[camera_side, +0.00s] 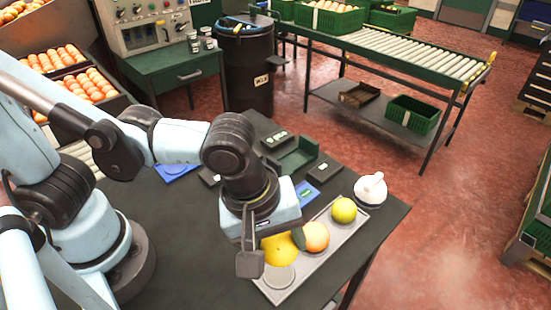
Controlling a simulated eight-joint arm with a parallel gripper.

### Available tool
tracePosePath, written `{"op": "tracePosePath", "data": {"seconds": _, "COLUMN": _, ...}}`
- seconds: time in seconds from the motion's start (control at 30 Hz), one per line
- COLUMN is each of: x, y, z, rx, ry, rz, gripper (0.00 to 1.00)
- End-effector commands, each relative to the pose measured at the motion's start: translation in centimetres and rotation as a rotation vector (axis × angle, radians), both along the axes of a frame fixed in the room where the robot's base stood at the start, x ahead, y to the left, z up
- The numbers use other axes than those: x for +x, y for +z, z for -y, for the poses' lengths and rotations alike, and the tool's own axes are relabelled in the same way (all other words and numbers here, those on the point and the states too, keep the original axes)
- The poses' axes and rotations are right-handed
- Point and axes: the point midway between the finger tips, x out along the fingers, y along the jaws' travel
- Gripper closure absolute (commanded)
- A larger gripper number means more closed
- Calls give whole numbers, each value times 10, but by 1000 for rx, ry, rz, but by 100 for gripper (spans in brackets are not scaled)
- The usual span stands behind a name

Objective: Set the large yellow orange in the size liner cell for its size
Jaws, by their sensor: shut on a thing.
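My gripper (274,251) points down over the near end of the pale grey size liner (322,263) and is shut on the large yellow orange (280,250). One dark finger covers the fruit's left side, and a dark shape at its right edge may be the other finger. I cannot tell whether the fruit touches the liner. A round empty cell (280,278) shows at the liner's near end. An orange-coloured fruit (316,236) sits in the liner beside the held one, and a smaller yellow-green fruit (343,210) sits at the far end.
A white lidded pot (370,189) stands right of the liner on the dark table (205,270). Small dark boxes (324,171), a green holder (293,157) and a blue card (307,191) lie behind. A roller conveyor (420,52) and a dark bin (248,75) stand beyond.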

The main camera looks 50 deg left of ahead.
Motion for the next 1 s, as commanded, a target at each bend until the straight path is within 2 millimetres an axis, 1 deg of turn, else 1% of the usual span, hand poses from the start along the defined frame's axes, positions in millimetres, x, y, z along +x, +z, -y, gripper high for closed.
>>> {"op": "tracePosePath", "data": {"seconds": 0.03, "x": 0, "y": 7, "z": 0, "rx": 0, "ry": 0, "rz": 0, "gripper": 72}}
{"op": "tracePosePath", "data": {"seconds": 0.2, "x": 0, "y": 24, "z": 0, "rx": 0, "ry": 0, "rz": 0, "gripper": 72}}
{"op": "tracePosePath", "data": {"seconds": 0.37, "x": 0, "y": 34, "z": 0, "rx": 0, "ry": 2, "rz": 0, "gripper": 72}}
{"op": "tracePosePath", "data": {"seconds": 0.47, "x": 7, "y": 37, "z": -4, "rx": 0, "ry": 26, "rz": 0, "gripper": 72}}
{"op": "tracePosePath", "data": {"seconds": 0.57, "x": 22, "y": 39, "z": -12, "rx": 1, "ry": 85, "rz": 0, "gripper": 72}}
{"op": "tracePosePath", "data": {"seconds": 0.67, "x": 47, "y": 40, "z": -29, "rx": 1, "ry": 179, "rz": 0, "gripper": 72}}
{"op": "tracePosePath", "data": {"seconds": 0.77, "x": 75, "y": 42, "z": -51, "rx": 1, "ry": 291, "rz": 0, "gripper": 72}}
{"op": "tracePosePath", "data": {"seconds": 0.8, "x": 86, "y": 42, "z": -62, "rx": 0, "ry": 337, "rz": 0, "gripper": 72}}
{"op": "tracePosePath", "data": {"seconds": 0.87, "x": 101, "y": 42, "z": -78, "rx": 0, "ry": 404, "rz": 0, "gripper": 72}}
{"op": "tracePosePath", "data": {"seconds": 0.97, "x": 125, "y": 42, "z": -109, "rx": 0, "ry": 516, "rz": 0, "gripper": 72}}
{"op": "tracePosePath", "data": {"seconds": 1.0, "x": 133, "y": 42, "z": -122, "rx": 0, "ry": 561, "rz": 0, "gripper": 72}}
